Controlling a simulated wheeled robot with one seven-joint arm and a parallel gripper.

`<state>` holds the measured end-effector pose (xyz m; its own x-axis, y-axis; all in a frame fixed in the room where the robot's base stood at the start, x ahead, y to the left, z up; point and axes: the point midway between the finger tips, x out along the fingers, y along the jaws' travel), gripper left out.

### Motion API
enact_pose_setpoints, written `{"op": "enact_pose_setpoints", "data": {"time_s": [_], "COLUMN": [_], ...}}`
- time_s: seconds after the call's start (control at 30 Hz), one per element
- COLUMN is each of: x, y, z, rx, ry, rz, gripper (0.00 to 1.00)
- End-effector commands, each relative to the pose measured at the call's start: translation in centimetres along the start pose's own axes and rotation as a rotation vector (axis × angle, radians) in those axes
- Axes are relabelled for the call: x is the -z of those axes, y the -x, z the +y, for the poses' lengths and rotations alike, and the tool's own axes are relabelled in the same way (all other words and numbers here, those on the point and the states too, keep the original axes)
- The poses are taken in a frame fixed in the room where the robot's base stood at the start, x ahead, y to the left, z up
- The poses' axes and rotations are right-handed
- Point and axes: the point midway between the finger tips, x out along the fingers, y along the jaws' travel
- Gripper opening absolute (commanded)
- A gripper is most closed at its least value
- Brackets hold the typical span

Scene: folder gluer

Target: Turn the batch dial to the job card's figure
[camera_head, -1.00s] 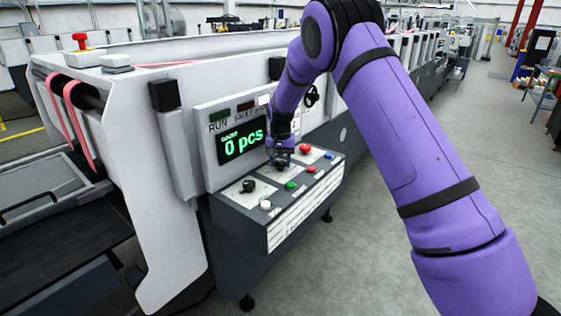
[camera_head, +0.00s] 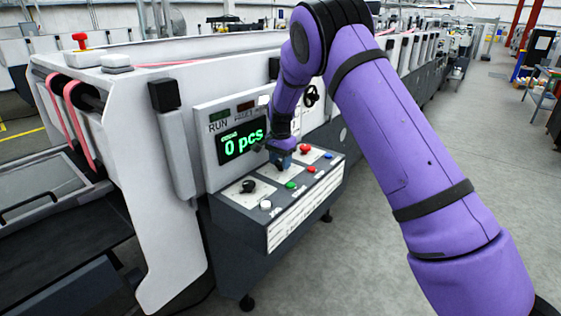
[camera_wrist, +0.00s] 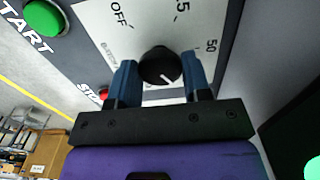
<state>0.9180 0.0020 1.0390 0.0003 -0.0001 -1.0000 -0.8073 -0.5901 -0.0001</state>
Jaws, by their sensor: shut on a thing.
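The batch dial (camera_wrist: 160,66) is a round black knob with a white pointer line, on a pale plate marked OFF, a partly hidden figure ending in 5, and 50. In the wrist view its pointer is towards the lower right, on my side of the dial. My gripper (camera_wrist: 161,84) has its two blue fingers closed on either side of the dial. In the head view my gripper (camera_head: 282,164) is down on the console top, hiding the dial. The green display (camera_head: 243,145) reads 0 pcs. I cannot make out a job card's figure.
A second black knob (camera_head: 248,186) sits at the console's left. Near my gripper are a green button (camera_head: 291,185), a white button (camera_head: 265,205), red buttons and a blue button (camera_head: 328,155). The display panel stands close behind.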

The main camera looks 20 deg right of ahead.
Motion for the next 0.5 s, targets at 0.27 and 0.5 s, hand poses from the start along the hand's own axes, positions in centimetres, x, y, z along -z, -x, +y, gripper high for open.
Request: {"op": "enact_pose_setpoints", "data": {"time_s": [0.27,0.5], "x": [-0.02,-0.02], "y": [-0.04,-0.03], "z": [-0.01,0.00], "rx": [0.000,0.000], "ry": [-0.004,-0.003], "rz": [0.000,-0.001], "gripper": [0.21,0.70]}}
